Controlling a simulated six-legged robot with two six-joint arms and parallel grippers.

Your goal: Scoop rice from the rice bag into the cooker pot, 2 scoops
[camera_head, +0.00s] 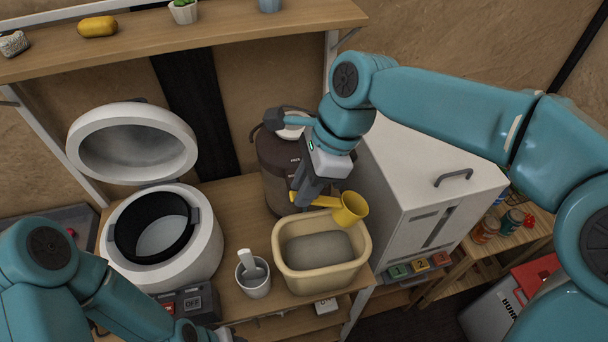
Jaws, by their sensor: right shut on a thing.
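My right gripper (304,191) is shut on the handle of a yellow scoop (352,209). The scoop is over the back right rim of an open cream container (283,276), which holds a pale grey fill (318,248) and seems to be the rice bag. I cannot tell whether the scoop holds rice. The white cooker (207,240) stands to the left with its lid (132,143) raised. Its black pot (126,238) is open, with a pale grey bottom visible. My left arm crosses the lower left corner; its gripper is not clearly visible.
A white cup (254,288) with a pale utensil stands between cooker and container. A dark brown canister (274,170) stands behind the container. A white cabinet (428,185) closes off the right side. A shelf (200,38) runs above at the back.

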